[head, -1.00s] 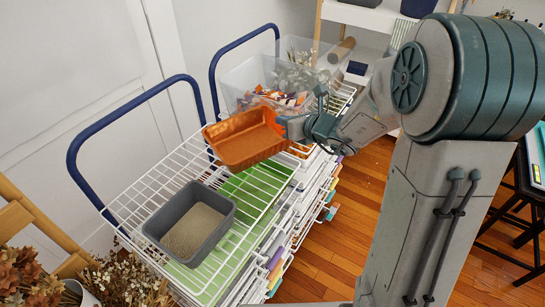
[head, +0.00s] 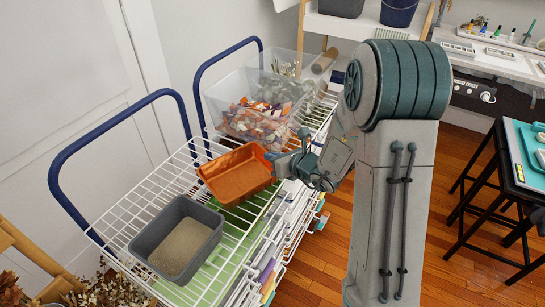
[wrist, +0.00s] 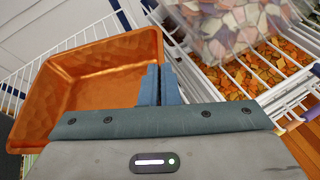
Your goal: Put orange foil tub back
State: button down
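The orange foil tub (head: 238,182) is a shallow, open, shiny tray, and I see nothing in it. It is over the white wire rack (head: 132,208), beyond the grey tub (head: 152,243). I cannot tell whether its base touches the wires. My gripper (head: 276,163) is at its right side. In the wrist view the fingers (wrist: 160,85) are close together on the near right rim of the foil tub (wrist: 100,62), which fills the left half. The grip on the rim is partly hidden by the fingers.
The grey tub holds beige grains and stands on the rack's near part. A clear box (head: 222,98) of coloured chips stands behind the foil tub. Blue tube handles (head: 118,110) rise at the rack's left. Coloured-tabbed drawers lie below. A black-legged stool (head: 500,190) is at right.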

jog(key=shift+f, duration=0.2)
jog(key=c, duration=1.7)
grip_release()
jog(key=shift+r, duration=0.1)
